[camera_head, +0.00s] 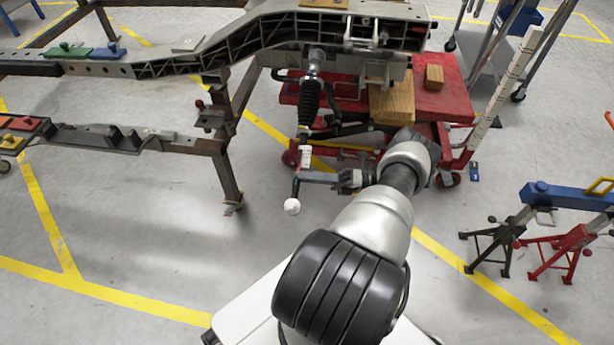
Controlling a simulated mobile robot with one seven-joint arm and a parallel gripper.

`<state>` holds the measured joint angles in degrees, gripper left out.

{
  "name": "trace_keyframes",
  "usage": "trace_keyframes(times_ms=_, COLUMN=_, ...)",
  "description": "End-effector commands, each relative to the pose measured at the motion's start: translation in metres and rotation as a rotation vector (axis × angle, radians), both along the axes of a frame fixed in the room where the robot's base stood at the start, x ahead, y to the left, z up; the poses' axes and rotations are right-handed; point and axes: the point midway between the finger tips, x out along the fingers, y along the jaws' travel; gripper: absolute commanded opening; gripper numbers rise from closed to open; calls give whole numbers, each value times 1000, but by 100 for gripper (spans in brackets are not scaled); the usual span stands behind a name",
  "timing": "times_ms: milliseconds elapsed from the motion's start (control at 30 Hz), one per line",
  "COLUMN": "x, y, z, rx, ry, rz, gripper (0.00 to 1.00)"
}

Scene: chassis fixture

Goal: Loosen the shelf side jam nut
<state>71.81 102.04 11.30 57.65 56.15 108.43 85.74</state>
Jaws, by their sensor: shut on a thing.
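A steering rod hangs from the chassis frame, with a black ribbed boot (309,101) and a thin lower rod (302,138). A pale marked sleeve (305,156) sits below, and the rod ends near a white ball (292,206). My gripper (345,181) is shut on a grey wrench (318,177), which lies almost level and points left. The wrench's left end is at the rod just below the pale sleeve. The jam nut is too small to make out, and I cannot tell whether the wrench jaw is seated on it.
A red lift cart (445,105) with wooden blocks (392,103) stands under the frame (270,30). A brown steel stand (228,175) and a shelf with parts (90,137) are at left. Jack stands (572,250) are at right. The floor at lower left is clear.

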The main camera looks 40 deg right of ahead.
Motion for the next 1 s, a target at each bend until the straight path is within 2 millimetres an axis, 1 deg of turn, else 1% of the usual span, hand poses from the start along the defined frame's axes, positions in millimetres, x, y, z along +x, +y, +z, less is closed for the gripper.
trace_keyframes(times_ms=300, x=2, y=0, z=1, rx=1, ry=-4, rz=-1, gripper=0)
trace_keyframes(times_ms=333, x=2, y=0, z=1, rx=1, ry=-4, rz=-1, gripper=21)
trace_keyframes(times_ms=433, x=2, y=0, z=1, rx=1, ry=-4, rz=-1, gripper=38)
trace_keyframes(times_ms=767, x=1, y=0, z=1, rx=1, ry=-1, rz=-1, gripper=38)
trace_keyframes(times_ms=1000, x=-1, y=6, z=-2, rx=1, ry=1, rz=3, gripper=38)
